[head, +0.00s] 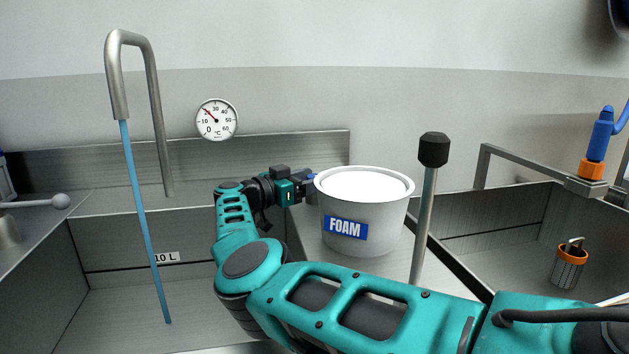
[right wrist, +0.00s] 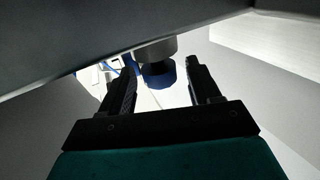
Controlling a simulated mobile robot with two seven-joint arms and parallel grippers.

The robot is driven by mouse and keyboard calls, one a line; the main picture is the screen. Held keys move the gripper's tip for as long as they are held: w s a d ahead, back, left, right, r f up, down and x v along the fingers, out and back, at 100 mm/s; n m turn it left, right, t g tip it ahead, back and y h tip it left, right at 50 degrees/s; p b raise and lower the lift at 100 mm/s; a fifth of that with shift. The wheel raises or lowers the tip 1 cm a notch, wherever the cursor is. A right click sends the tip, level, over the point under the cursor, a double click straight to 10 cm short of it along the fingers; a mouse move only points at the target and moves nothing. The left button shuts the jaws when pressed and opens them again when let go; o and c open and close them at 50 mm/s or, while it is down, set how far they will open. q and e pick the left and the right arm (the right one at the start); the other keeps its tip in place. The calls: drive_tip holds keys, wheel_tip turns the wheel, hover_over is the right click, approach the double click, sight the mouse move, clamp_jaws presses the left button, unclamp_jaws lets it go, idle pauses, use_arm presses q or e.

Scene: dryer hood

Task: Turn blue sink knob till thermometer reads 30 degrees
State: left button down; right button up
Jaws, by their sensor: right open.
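The blue knob (right wrist: 160,80) sits on a grey round fitting in the right wrist view. It lies between the two black fingers of my right gripper (right wrist: 163,72), which are apart with a gap on each side. In the head view my right gripper (head: 300,188) is beside the white foam bucket, and only a little blue shows behind it. The round white thermometer (head: 216,120) hangs on the wall; its red needle points up and left, at about 20 degrees. Blue water (head: 144,220) runs from the bent metal tap (head: 117,75). My left gripper is not in view.
The foam bucket (head: 345,215) stands on the divider close to my right gripper. A black-topped metal lever (head: 433,150) rises beside it. The left sink (head: 110,300) has a 10 L mark (head: 166,257). A blue-orange nozzle (head: 598,145) is at the right.

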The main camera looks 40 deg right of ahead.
drive_tip(key=shift+d, duration=0.7)
drive_tip(key=shift+c, duration=0.4)
